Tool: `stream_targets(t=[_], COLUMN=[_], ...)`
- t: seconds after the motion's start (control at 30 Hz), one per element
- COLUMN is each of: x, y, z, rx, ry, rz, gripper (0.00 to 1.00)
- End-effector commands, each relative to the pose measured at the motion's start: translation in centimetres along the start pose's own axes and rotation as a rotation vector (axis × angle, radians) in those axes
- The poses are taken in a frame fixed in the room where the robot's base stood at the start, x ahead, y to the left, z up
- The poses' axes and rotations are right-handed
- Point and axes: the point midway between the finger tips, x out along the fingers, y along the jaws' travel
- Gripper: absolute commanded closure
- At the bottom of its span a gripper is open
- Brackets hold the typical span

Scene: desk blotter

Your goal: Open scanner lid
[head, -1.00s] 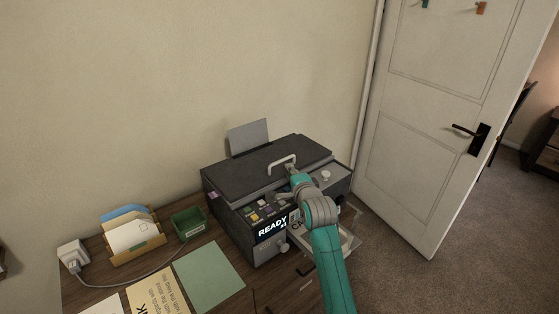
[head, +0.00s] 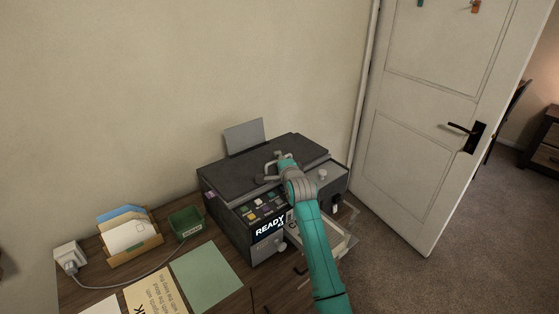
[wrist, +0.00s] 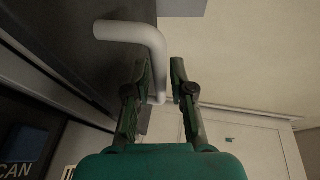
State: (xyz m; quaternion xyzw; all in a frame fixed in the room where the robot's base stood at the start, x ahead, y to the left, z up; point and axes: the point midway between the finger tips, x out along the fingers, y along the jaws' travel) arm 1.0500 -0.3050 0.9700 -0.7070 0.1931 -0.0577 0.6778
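The scanner (head: 235,220) is a dark box on the desk with a "READY" display on its front. Its dark grey lid (head: 232,172) lies flat and closed. A pale bent handle (wrist: 130,32) stands on the lid's front part; in the head view it is partly hidden by my gripper (head: 276,166). In the wrist view my gripper (wrist: 158,68) is open, with one finger on each side of the lower part of the handle. Gaps show beside the bar, and I cannot tell whether either finger touches it.
A clear tray (head: 335,238) sticks out at the scanner's front under my arm. A green bin (head: 186,222), a letter holder (head: 130,235), a charger (head: 68,255) and papers (head: 205,275) lie to the left. A door (head: 410,130) stands right.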

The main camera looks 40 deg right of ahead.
Motion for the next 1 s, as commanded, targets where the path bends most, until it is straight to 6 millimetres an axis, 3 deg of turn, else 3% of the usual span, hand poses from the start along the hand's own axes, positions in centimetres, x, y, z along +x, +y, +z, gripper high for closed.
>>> stream_targets(t=[0.07, 0.13, 0.57, 1.0], x=[0.0, 0.0, 0.0, 0.8], y=[0.0, 0.0, -0.3, -4.7], z=[0.0, 0.0, 0.0, 0.3], rx=[0.0, 0.0, -0.006, -0.098], ry=[0.0, 0.0, 0.0, 0.001], rz=[0.0, 0.0, 0.014, 0.23], gripper=[0.82, 1.0, 1.0, 1.0])
